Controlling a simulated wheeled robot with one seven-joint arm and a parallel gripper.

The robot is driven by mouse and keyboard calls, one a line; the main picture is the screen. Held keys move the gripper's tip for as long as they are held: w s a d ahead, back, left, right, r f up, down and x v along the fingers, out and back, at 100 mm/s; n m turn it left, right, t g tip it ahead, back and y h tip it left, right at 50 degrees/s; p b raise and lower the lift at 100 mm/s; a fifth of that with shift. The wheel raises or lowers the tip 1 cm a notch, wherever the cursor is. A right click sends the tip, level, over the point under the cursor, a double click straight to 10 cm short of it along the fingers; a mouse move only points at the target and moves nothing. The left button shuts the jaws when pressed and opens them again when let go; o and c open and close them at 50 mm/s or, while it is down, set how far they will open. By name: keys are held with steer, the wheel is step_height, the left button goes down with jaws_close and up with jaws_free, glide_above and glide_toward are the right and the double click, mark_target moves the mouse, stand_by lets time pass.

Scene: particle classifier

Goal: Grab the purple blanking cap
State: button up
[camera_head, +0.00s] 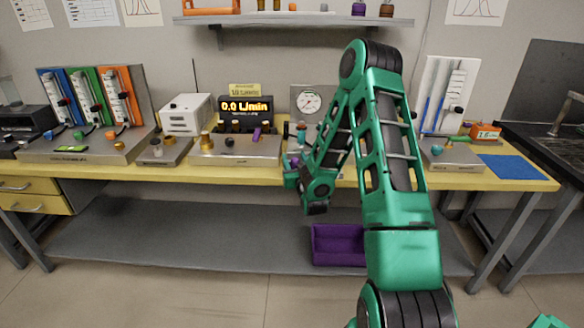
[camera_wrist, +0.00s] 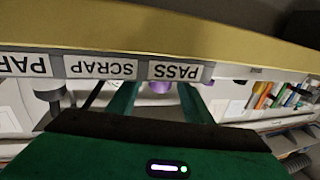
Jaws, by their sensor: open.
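A purple piece (camera_wrist: 160,86) shows in the wrist view between the two fingers of my gripper (camera_wrist: 158,100), partly hidden by the edge strip in front. I cannot tell its full shape, or whether it is the blanking cap. My gripper is open, with a finger on each side of the purple piece and no visible contact. In the head view my gripper (camera_head: 292,172) is near the front edge of the yellow bench (camera_head: 200,175), largely hidden by my wrist. A small tilted purple piece (camera_head: 256,134) is on the metal fixture (camera_head: 235,150) left of it.
Labels reading PASS (camera_wrist: 176,71) and SCRAP (camera_wrist: 101,67) appear upside down. A purple bin (camera_head: 338,245) sits on the lower shelf. A display (camera_head: 246,106), a white box (camera_head: 187,114) and a gauge panel (camera_head: 308,102) stand behind. A blue mat (camera_head: 505,168) lies clear at right.

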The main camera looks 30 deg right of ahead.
steer(key=c, duration=1.1)
